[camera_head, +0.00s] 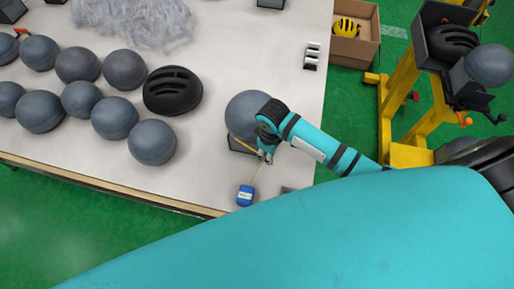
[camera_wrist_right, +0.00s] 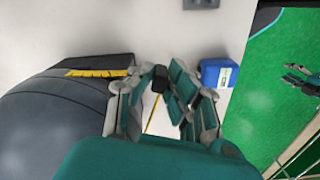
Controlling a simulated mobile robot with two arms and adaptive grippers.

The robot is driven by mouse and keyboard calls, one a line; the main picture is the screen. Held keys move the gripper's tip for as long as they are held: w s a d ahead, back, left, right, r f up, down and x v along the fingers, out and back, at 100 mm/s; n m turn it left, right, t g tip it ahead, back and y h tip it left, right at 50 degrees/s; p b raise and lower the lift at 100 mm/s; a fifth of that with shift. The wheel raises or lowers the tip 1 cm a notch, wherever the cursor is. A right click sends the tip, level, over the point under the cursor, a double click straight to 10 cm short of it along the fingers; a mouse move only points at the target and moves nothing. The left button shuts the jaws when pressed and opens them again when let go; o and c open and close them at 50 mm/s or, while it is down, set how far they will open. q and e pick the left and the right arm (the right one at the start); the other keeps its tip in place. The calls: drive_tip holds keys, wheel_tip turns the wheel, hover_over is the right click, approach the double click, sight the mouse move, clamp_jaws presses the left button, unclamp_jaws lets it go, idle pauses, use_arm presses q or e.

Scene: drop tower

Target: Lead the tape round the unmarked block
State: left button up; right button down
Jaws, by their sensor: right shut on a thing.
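A plain grey rounded block (camera_head: 247,112) stands near the table's front right on a dark base (camera_head: 238,146). It fills the left of the right wrist view (camera_wrist_right: 45,130). A blue tape case (camera_head: 245,196) lies near the table's front edge, also in the wrist view (camera_wrist_right: 220,74). My right gripper (camera_head: 265,157) is shut on the tape beside the block, around a small black piece (camera_wrist_right: 160,80). A yellow strip (camera_wrist_right: 97,73) shows beside the block, and a thin yellow line (camera_head: 255,174) runs towards the case. My left gripper (camera_wrist_right: 301,79), small at the right, looks open and empty.
Several grey rounded blocks (camera_head: 115,117) and a black helmet (camera_head: 173,91) stand to the left on the table. Clear wrapping (camera_head: 140,20) lies at the back. A cardboard box (camera_head: 356,45) and a yellow stand (camera_head: 400,110) are at the right. Bare tabletop (camera_head: 265,58) lies behind the block.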

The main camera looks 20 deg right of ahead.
drive_tip(key=w+d+b, duration=0.5)
drive_tip(key=w+d, duration=0.9)
drive_tip(key=d, duration=0.1)
drive_tip(key=shift+d+b, duration=0.35)
drive_tip(key=shift+r, duration=0.1)
drive_tip(key=shift+w, duration=0.15)
idle(1.0)
wheel_tip(320, 180, up, 24)
drive_tip(key=p, duration=0.5)
drive_tip(key=shift+p, duration=0.35)
